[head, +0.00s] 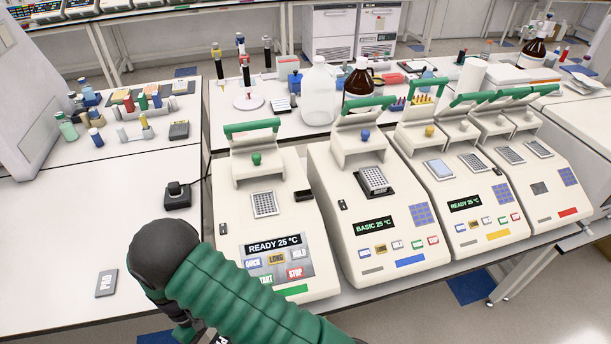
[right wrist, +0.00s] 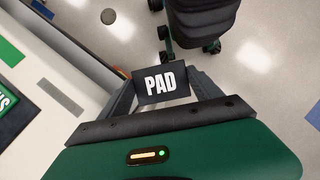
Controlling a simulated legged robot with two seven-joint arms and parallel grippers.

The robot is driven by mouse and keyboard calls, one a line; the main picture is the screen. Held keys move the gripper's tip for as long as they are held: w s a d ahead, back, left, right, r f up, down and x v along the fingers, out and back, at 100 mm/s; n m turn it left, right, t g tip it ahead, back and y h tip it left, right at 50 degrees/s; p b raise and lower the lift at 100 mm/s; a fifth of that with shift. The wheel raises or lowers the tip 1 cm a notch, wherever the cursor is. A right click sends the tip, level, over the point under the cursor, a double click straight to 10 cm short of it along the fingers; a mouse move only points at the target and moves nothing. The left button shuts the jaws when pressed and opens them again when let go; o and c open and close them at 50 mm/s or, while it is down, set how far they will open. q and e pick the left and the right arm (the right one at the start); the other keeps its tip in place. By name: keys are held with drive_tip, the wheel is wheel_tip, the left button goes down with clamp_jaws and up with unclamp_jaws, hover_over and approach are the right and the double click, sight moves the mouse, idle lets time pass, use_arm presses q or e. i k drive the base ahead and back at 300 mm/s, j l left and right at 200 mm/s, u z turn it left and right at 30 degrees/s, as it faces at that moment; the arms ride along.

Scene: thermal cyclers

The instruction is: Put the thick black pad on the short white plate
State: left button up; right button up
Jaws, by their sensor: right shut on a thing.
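A black pad (right wrist: 160,84) with the white word PAD is between the fingers of my right gripper (right wrist: 162,92) in the right wrist view. The gripper is shut on it, with floor behind it. In the head view my right arm crosses the bottom, and part of the pad's lettering shows at the lower edge. A low pale plate with wells (head: 264,204) sits in the leftmost cycler. A taller plate (head: 375,181) stands in the second cycler. Which of these the task means by short white plate is not labelled. My left gripper is not in view.
The leftmost cycler (head: 247,180) has its lid up; the other cyclers stand to its right, also open. A flat grey labelled piece (head: 107,283) lies on the left bench. A small black device (head: 177,195) is near the leftmost cycler. Bottles (head: 318,92) stand behind.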

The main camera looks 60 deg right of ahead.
sight(440, 167)
drive_tip(key=k+l, duration=0.35)
drive_tip(key=k+l+z, duration=0.1)
drive_tip(key=k+l, duration=0.2)
drive_tip(key=l, duration=0.15)
drive_tip(key=k+l, duration=0.3)
drive_tip(key=l, duration=0.15)
drive_tip(key=k+l+z, duration=0.1)
drive_tip(key=k+l, duration=0.55)
drive_tip(key=l, duration=0.25)
